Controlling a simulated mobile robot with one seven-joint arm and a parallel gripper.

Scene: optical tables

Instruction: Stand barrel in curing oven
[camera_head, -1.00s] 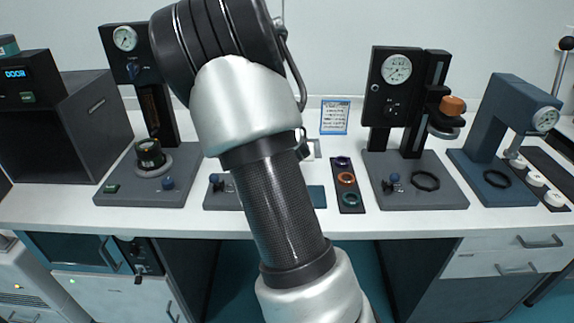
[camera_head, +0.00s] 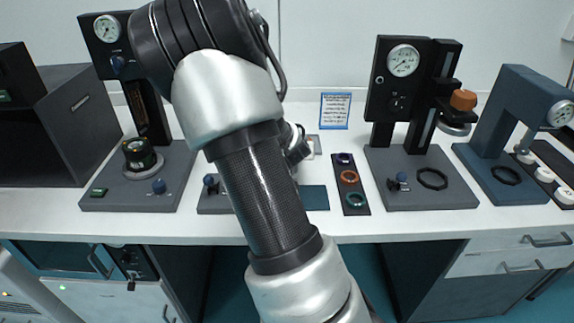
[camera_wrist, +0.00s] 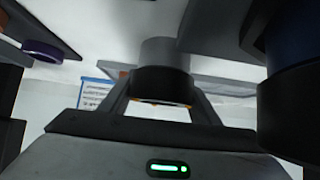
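My gripper (camera_wrist: 160,112) shows in the wrist view, with a finger on each side of a grey and black cylinder (camera_wrist: 161,82). The cylinder seems to be the barrel, held between the fingers; the contact is partly hidden. In the head view my arm fills the middle and hides most of the gripper and the barrel.
A gauge station with a black ringed part (camera_head: 139,154) stands right of the box. A strip of coloured rings (camera_head: 349,177), a press with an orange knob (camera_head: 463,100) and a blue press (camera_head: 487,155) stand farther right. Bare white bench (camera_head: 300,229) runs along the front.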

